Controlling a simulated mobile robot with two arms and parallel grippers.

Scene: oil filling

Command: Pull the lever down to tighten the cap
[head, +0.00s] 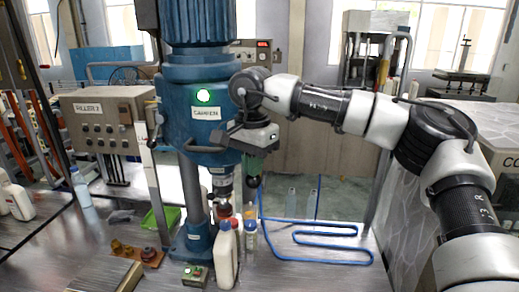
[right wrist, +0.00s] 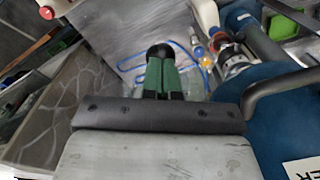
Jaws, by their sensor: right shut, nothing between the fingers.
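The blue capper (head: 190,115) has a lit green lamp and a "CAPPER" label. A dark bent bar, seemingly its lever (head: 205,149), runs from the front toward my right gripper. In the right wrist view the lever (right wrist: 285,88) ends beside the gripper's body; whether they touch is unclear. My right gripper (head: 254,180) is shut and empty, its green fingers pointing down right of the capping head (head: 222,182). A black round shape shows at the fingertips (right wrist: 160,58). A bottle with a reddish cap (head: 224,209) stands under the head, partly hidden. My left gripper is out of view.
A white bottle (head: 225,258) and smaller bottles (head: 250,238) stand in front of the capper. A blue hose (head: 325,232) lies on the metal table to the right. A green container (head: 160,220) and a control box (head: 195,276) are at left and front.

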